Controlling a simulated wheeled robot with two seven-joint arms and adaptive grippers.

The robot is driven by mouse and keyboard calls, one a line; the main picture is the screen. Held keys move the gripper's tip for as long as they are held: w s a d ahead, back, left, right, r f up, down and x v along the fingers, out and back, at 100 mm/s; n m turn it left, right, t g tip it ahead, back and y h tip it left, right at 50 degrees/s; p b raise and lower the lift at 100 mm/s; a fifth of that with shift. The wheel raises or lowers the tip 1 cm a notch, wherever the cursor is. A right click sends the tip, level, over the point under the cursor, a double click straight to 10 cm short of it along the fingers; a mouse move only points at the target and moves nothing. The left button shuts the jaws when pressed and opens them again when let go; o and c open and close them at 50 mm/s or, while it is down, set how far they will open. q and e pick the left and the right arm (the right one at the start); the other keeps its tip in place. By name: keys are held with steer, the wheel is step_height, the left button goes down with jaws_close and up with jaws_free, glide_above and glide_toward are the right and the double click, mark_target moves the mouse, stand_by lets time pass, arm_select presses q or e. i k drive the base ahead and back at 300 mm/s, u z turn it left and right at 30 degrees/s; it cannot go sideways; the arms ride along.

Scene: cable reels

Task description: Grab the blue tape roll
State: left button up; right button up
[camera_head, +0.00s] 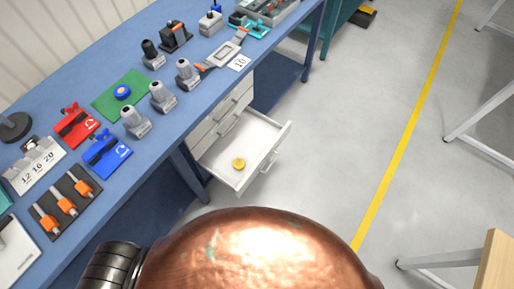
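The blue tape roll (122,92) is a small round blue piece with a yellowish centre. It lies flat on a green mat (105,105) on the blue workbench (190,110), at the left of the head view. It looks fully visible, and nothing touches it from above. Neither of my grippers is in view.
Grey-capped tools (162,98) stand right of the mat. Red (76,126) and blue (106,154) tool trays lie nearer. A white drawer (268,132) is open below the bench, with a yellow roll (239,163) inside. Floor to the right is mostly clear.

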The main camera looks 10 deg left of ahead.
mark_target(122, 92)
steer(key=u, duration=0.1)
steer(key=i, duration=0.15)
steer(key=u, duration=1.45)
steer(key=k, duration=0.5)
steer(key=z, duration=0.45)
steer(key=i, duration=0.55)
steer(key=u, duration=1.15)
